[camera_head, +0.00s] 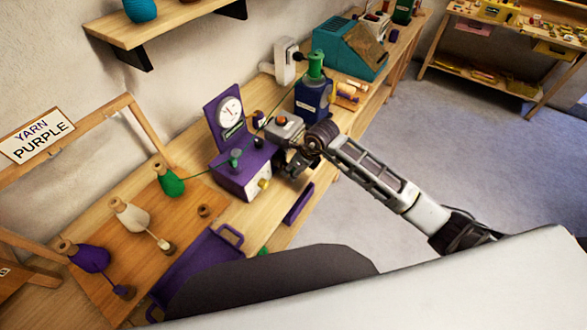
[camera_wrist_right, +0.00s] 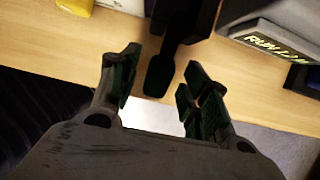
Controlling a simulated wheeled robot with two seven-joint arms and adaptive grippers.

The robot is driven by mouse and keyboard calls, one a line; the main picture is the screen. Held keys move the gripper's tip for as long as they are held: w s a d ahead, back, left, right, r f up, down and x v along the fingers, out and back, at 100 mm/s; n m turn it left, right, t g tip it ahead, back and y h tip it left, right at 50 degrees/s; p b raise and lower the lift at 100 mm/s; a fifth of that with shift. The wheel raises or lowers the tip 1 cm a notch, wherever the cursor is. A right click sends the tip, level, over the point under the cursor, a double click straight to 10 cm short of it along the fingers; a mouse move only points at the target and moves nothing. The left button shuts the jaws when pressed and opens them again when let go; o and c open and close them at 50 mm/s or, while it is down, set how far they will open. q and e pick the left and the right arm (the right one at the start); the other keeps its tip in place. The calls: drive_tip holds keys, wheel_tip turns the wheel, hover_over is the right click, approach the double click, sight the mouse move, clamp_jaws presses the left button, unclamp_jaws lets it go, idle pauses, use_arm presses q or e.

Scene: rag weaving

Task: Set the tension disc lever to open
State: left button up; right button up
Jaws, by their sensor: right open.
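The purple machine with a white dial (camera_head: 229,111) stands on the wooden bench in the head view. A green-topped post (camera_head: 235,158), a black knob (camera_head: 259,142) and a yellow knob (camera_head: 263,184) are on its lower box. My right gripper (camera_head: 288,166) is at the right side of this box, partly blurred into dark parts. In the right wrist view its fingers (camera_wrist_right: 162,78) are open. A dark paddle-shaped piece, perhaps the lever (camera_wrist_right: 158,74), shows between the fingertips; contact cannot be told. The lever's setting cannot be told. My left gripper is out of view.
A blue unit with a green spool (camera_head: 315,68) stands behind my right gripper. Green, white and purple yarn cones (camera_head: 91,257) stand at the left. A purple tray (camera_head: 228,235) lies near the bench's front edge. A lettered panel (camera_wrist_right: 280,45) is at the wrist view's right.

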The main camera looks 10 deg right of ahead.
drive_tip(key=shift+w+a+f, duration=0.1)
drive_tip(key=shift+a+f, duration=0.05)
drive_tip(key=shift+f, duration=0.35)
clamp_jaws()
